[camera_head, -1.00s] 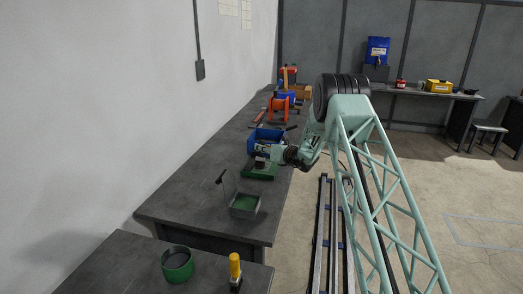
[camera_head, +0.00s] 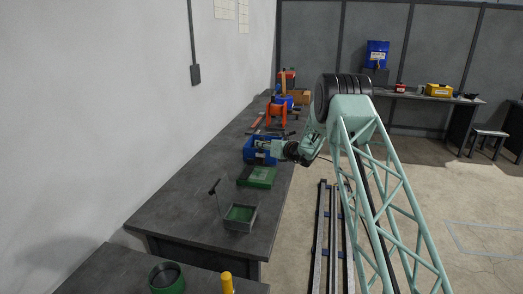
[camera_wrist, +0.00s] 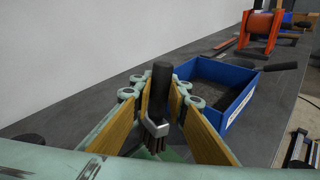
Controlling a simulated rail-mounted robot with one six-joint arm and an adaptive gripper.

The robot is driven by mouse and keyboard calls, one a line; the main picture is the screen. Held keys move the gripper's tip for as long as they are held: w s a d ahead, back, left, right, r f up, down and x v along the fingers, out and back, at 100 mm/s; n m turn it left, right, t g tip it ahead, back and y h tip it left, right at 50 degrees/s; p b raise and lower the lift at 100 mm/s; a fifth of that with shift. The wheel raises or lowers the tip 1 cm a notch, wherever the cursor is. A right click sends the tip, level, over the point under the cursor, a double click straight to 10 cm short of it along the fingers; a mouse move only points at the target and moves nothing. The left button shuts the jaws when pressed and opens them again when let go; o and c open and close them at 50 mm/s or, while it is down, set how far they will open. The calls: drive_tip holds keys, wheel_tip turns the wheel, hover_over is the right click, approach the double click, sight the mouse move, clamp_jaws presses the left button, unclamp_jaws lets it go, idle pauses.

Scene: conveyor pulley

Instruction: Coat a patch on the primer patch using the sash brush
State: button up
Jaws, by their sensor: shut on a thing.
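My gripper (camera_wrist: 162,100) is shut on the sash brush (camera_wrist: 160,82), gripping it between yellow finger pads. The brush has a black handle pointing up, a metal ferrule and dark bristles pointing down. In the head view my gripper (camera_head: 272,149) is at the near side of the blue bin, just beyond a flat green board (camera_head: 257,177) with a lighter patch on top. A grey-walled tray (camera_head: 240,224) with a green inside stands nearer on the bench. I cannot tell for certain which green surface is the primer patch. The bristles' contact with anything is hidden.
The blue bin (camera_wrist: 226,78) stands just beyond my gripper. An orange reel (camera_wrist: 261,33) is farther along the bench. A thin stand (camera_head: 215,190) rises beside the tray. A green round container (camera_head: 167,279) and a yellow-topped object (camera_head: 227,284) are nearest. The bench's left side is mostly clear.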

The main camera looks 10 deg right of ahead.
sight(261, 138)
drive_tip(key=shift+r+p, duration=0.65)
drive_tip(key=shift+r, duration=1.95)
